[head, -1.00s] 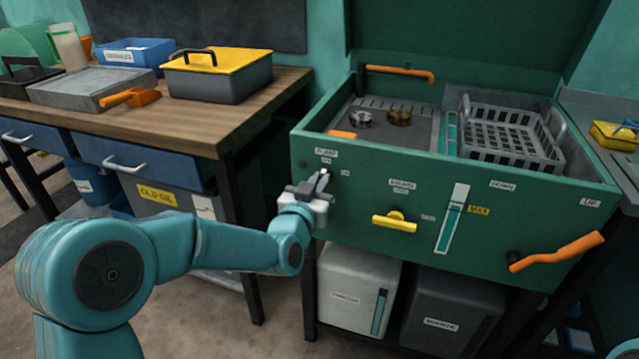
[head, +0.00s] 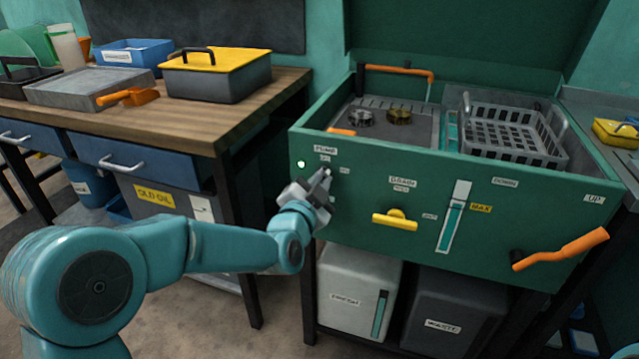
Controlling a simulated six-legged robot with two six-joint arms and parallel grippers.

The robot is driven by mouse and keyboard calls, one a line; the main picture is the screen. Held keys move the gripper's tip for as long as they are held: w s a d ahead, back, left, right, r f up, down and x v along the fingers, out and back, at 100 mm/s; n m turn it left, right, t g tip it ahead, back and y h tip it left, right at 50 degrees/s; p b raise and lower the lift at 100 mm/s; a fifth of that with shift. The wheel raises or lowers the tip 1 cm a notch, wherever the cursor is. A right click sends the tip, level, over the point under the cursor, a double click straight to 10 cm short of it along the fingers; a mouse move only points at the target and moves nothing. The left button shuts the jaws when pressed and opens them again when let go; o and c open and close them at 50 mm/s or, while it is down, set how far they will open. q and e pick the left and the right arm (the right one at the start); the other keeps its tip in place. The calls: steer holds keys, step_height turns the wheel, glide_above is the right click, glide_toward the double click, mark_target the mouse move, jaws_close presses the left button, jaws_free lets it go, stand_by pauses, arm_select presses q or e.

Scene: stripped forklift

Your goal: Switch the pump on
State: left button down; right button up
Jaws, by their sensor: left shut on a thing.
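The green parts-washer tank (head: 350,205) stands at the right with its lid raised. On its front left is the PUMP label (head: 325,151), with a small round lamp (head: 301,164) beside it that glows pale green-white. My left gripper (head: 323,182) is at the panel just below the label, its fingers shut on the pump switch. The switch is mostly hidden by the fingers, so its exact position cannot be read. My right gripper is not in view.
A yellow drain handle (head: 395,219), a level gauge (head: 454,218) and an orange lever (head: 560,249) are on the tank front. A grey basket (head: 510,135) sits in the tank. A wooden bench (head: 200,125) with trays stands at the left.

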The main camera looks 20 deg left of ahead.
arm_select(q)
steer(key=m, duration=0.5)
steer(key=shift+f+m, duration=0.1)
steer(key=shift+m, duration=0.2)
stand_by(0.4)
steer(key=c, duration=1.2)
jaws_free()
steer(key=shift+s, duration=0.1)
steer(key=s, duration=1.6)
steer(key=shift+a, duration=0.2)
steer(key=shift+s, duration=0.1)
